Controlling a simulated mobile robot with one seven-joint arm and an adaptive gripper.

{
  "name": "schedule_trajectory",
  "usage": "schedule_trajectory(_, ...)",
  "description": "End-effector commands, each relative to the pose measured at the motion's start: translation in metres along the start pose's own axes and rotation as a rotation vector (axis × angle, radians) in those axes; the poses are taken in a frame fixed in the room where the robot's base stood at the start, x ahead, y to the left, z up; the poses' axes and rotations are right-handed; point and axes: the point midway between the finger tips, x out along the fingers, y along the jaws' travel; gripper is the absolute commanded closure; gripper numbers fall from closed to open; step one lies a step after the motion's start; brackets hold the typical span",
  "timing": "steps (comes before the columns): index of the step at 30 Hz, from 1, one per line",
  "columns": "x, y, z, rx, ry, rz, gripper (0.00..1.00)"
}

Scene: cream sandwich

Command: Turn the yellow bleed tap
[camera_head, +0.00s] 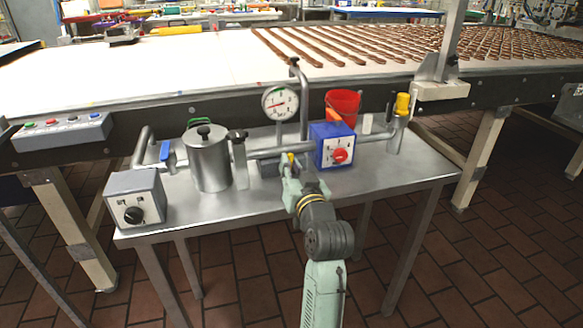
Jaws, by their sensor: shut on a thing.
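A small yellow tap (291,158) shows just above my gripper, on the low part of the pipework below the pressure gauge. I take it to be the yellow bleed tap; most of it is hidden by the fingers. My gripper (291,168) reaches in from the front and is shut on this yellow tap. The tap's exact angle cannot be told. A larger yellow knob or cap (403,104) stands on the right end of the pipe, apart from my gripper.
A steel table (270,208) carries a silver canister (208,160), a gauge (280,103), a blue box (333,146) with a red knob close right of my gripper, a red bucket (343,102) and a grey dial box (137,199). A conveyor (180,75) runs behind.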

Motion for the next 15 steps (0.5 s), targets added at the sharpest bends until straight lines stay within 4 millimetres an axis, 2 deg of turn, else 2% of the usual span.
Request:
schedule_trajectory(3,-0.0002,0.0005,0.0003,0.001,-0.001,0.001,1.00)
schedule_trajectory(4,-0.0002,0.0005,0.0003,0.001,-0.001,0.001,0.85)
schedule_trajectory(12,-0.0001,0.0003,0.0002,0.001,0.000,0.000,0.67)
schedule_trajectory(15,-0.0001,0.0002,0.0001,0.001,0.000,0.000,0.65)
